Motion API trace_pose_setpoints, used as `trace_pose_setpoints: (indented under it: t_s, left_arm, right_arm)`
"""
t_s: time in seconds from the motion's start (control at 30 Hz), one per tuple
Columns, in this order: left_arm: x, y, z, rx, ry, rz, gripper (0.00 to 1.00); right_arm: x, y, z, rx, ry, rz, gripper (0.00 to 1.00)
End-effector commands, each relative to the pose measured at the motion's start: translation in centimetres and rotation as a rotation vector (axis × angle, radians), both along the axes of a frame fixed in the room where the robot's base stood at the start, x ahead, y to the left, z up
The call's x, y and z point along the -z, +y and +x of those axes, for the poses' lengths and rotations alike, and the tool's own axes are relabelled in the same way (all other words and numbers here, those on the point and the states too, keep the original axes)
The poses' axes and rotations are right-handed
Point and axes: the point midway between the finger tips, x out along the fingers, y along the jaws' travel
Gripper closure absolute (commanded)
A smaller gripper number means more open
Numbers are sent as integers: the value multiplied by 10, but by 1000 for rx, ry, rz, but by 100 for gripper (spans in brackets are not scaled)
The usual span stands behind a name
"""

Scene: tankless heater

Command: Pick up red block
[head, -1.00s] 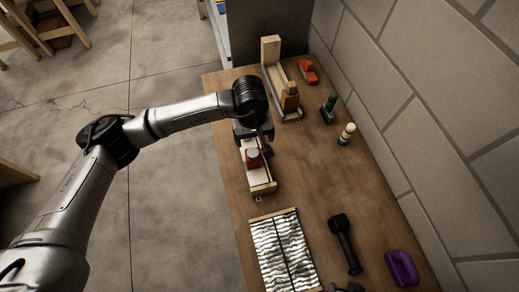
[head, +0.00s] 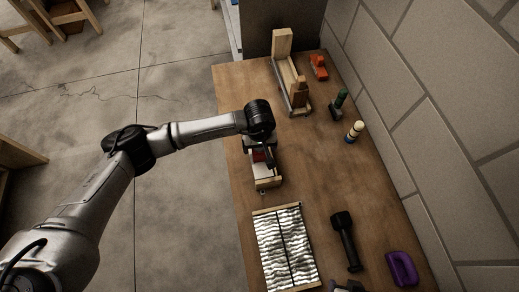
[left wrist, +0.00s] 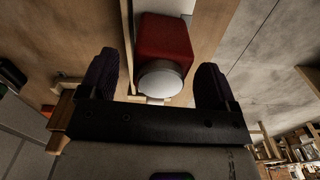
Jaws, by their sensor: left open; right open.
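The red block (head: 259,155) sits on a narrow pale tray with wooden ends (head: 268,183), near the table's left edge. In the head view my left gripper (head: 261,150) is over the block and hides most of it. In the left wrist view the red block (left wrist: 163,40) shows a round white part at its near side. The open dark fingers of my left gripper (left wrist: 155,75) stand on either side of the block, with gaps visible on both sides. Whether the fingers reach down around it cannot be told.
A wooden holder (head: 283,62) stands behind the block. Along the right are an orange object (head: 319,66), a green-handled tool (head: 339,101) and a cream-topped piece (head: 354,131). A silvery corrugated panel (head: 285,250), a black tool (head: 345,241) and a purple object (head: 402,268) lie nearer.

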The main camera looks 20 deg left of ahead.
Motion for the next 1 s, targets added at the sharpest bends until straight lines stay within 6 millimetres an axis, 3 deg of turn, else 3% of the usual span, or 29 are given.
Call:
trace_pose_setpoints:
  t_s: [0.2, 0.53, 1.0]
  left_arm:
    - [22, 0, 0, -1, 0, -1, 17]
    - [26, 0, 0, 0, 0, -1, 17]
    - [26, 0, 0, 0, 0, 0, 62]
  right_arm:
    - [-1, 0, 0, 0, 0, 0, 37]
    - [-1, 0, 0, 0, 0, 0, 37]
    - [-1, 0, 0, 0, 0, 0, 37]
